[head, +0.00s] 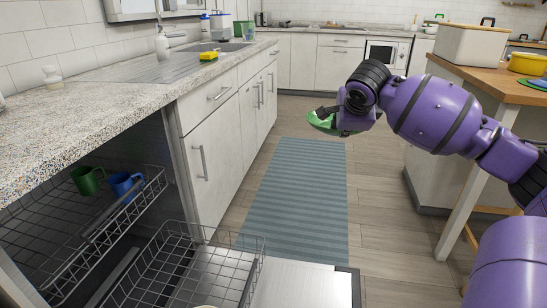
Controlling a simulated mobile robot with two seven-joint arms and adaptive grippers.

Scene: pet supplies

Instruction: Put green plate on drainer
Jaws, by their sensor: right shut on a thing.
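The green plate (320,122) shows at the centre right, held in the air above the floor. My right gripper (338,121), on a purple arm from the right, is shut on it; the gripper hides part of the plate and the fingers are hard to make out. The ridged metal drainer (145,72) lies on the left counter beside the sink (222,47). It looks clear, and the plate is well to its right and apart from it. My left gripper is not in view.
A yellow sponge (209,55) lies near the drainer's far end. Below the counter, an open dishwasher has pulled-out racks (185,262), with a green mug (86,180) and a blue mug (125,184). A wooden-topped table (490,82) stands right. A blue-grey rug (295,200) covers open floor.

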